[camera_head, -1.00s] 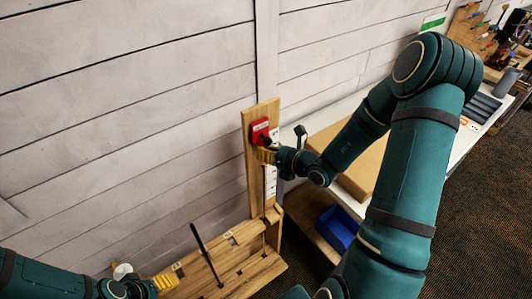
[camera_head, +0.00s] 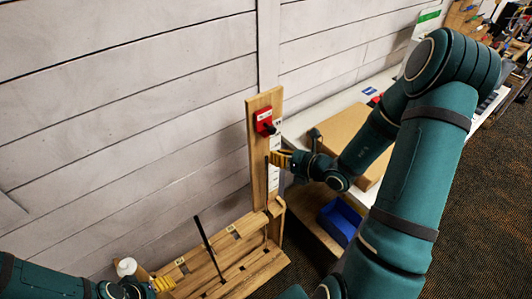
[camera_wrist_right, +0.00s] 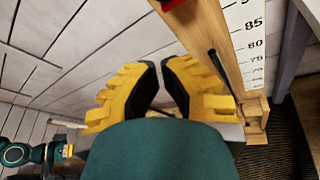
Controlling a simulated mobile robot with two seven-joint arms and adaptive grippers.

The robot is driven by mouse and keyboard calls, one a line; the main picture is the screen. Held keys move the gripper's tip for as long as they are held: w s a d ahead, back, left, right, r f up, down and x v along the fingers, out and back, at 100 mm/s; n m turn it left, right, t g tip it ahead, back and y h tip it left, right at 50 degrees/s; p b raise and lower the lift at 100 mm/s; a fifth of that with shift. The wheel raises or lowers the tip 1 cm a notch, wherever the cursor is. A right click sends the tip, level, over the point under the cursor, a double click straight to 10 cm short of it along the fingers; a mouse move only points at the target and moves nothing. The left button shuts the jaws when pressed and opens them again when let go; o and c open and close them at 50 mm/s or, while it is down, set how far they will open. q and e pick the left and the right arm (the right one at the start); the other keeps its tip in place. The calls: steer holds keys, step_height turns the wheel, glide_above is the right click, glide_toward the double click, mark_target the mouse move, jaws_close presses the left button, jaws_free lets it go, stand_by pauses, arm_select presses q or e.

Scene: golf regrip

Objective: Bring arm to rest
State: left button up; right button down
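My right gripper (camera_head: 280,159) is beside the upright wooden post (camera_head: 259,150), below a red block with a black knob (camera_head: 265,123). In the right wrist view its yellow fingers (camera_wrist_right: 164,78) stand apart with nothing between their black pads. A black shaft (camera_head: 208,248) leans up from the bench.
A numbered scale (camera_wrist_right: 248,40) runs along the post. A white table (camera_head: 330,124) with a cardboard box (camera_head: 338,131) stands behind my right arm. A blue bin (camera_head: 339,222) sits below it. A white bottle (camera_head: 126,267) is near my left gripper. A plank wall closes the back.

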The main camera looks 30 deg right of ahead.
steer(key=v, duration=0.5)
steer(key=s+a+f+n+g+y+b, duration=0.1)
steer(key=s+a+f+n+g, duration=0.35)
steer(key=a+f+n, duration=0.2)
steer(key=s+a+f+n+g+b, duration=0.2)
steer(key=s+a+f+n+g, duration=0.1)
steer(key=a+f+n+g, duration=0.3)
steer(key=s+a+f+n+g+y+b, duration=0.1)
steer(key=s+a+f+n+g, duration=0.25)
steer(key=a+f+n, duration=0.35)
steer(key=w+a+f+n+t+h+b, duration=0.2)
steer(key=a+f+n, duration=0.4)
steer(key=n, duration=1)
steer(key=shift+w+h+b, duration=0.35)
steer(key=shift+w+h, duration=0.15)
steer(key=shift+w, duration=0.5)
steer(key=shift+d+f+n, duration=0.1)
steer(key=shift+n, duration=0.15)
